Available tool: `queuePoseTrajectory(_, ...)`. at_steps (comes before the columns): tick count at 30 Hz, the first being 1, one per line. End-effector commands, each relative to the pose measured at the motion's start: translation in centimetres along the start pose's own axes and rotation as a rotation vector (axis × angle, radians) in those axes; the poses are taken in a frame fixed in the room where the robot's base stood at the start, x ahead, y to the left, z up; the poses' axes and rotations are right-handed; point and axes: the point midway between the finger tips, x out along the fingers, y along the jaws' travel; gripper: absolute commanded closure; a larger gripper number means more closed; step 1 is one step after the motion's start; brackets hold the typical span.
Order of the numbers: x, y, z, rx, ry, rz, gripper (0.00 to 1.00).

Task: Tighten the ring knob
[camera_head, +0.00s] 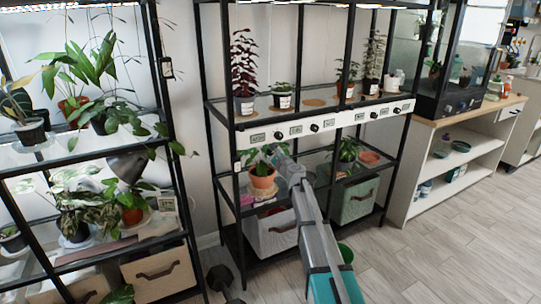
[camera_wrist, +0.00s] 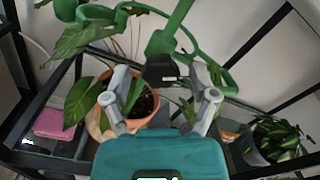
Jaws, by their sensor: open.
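In the wrist view, a green ring-shaped plant support (camera_wrist: 228,82) curves around a leafy plant in a terracotta pot (camera_wrist: 148,108). A dark block (camera_wrist: 160,68) sits on its green upright, just beyond my fingertips; it may be the ring knob, but I cannot tell for sure. My gripper (camera_wrist: 162,98) is open, one finger each side of the line to this block, with nothing held between them. In the head view, my gripper (camera_head: 284,163) is at the terracotta pot (camera_head: 262,181) on the middle rack's lower shelf; the ring and knob are too small to make out there.
The rack's black posts and the white panel with black knobs (camera_head: 313,127) stand close around my arm. A second potted plant (camera_wrist: 268,140) is to the right in the wrist view, a pink object (camera_wrist: 55,122) to the left. Bins (camera_head: 270,233) are below. The floor at right is clear.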

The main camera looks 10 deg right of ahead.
Motion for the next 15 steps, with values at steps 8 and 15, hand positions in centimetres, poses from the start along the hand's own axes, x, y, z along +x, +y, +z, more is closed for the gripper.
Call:
queuePoseTrajectory(8, -0.2, 0.0, 0.0, -0.001, 0.0, -0.001, 0.25)
queuePoseTrajectory(15, -2.0, 0.0, 0.0, -0.001, 0.001, -0.001, 0.25)
